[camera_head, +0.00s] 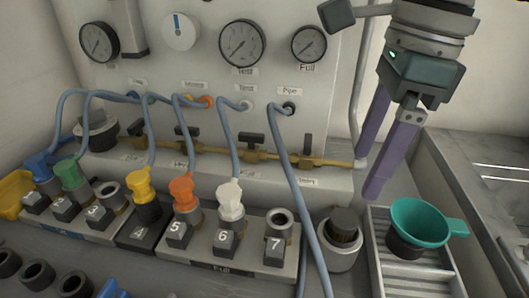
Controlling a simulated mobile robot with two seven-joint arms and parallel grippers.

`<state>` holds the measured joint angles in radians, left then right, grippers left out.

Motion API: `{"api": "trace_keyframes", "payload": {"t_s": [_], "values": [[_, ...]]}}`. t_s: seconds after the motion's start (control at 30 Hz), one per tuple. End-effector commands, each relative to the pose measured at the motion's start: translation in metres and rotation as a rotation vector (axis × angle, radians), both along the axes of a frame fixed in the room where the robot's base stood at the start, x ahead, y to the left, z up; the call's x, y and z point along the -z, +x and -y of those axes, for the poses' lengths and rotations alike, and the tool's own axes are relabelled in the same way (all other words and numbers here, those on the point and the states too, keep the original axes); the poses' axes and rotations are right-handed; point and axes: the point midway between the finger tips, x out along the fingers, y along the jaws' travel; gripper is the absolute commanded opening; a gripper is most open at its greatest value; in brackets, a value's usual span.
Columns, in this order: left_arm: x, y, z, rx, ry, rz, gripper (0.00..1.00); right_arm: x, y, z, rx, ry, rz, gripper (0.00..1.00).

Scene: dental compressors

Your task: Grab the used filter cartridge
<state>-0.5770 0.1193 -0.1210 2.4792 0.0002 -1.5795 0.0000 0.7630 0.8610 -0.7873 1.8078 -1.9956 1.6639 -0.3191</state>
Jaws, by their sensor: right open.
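I cannot tell for certain which thing is the used filter cartridge. A dark ribbed cylinder (344,221) stands upright in a round metal housing (338,257) right of the numbered ports. Another dark round piece (404,246) is partly hidden under a teal funnel (420,221) on a grooved metal tray (411,284). My right gripper (367,179), with two purple fingers, is open and empty. It points down and appears above and behind the housing and the tray, apart from both. My left gripper is not in view.
A row of numbered ports (225,243) with coloured plugs and blue hoses (292,160) fills the front left. One hose runs down just left of the housing. Gauges (242,43) and a brass pipe with valves (254,154) line the back panel. A metal ledge (460,190) bounds the right.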

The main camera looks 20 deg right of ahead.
Motion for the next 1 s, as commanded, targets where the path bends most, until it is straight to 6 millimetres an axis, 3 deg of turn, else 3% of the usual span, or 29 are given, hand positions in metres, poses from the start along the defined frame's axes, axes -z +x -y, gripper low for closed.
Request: {"api": "trace_keyframes", "payload": {"t_s": [0.6,0.93,1.0], "values": [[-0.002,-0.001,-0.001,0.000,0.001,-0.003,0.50,0.083,0.002,-0.008,-0.001,0.002,-0.005,0.81],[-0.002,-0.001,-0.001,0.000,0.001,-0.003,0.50,0.091,0.003,-0.009,-0.001,0.001,-0.002,0.81],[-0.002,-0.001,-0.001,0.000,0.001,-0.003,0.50,0.091,0.003,-0.009,-0.001,0.001,-0.002,0.73]]}}
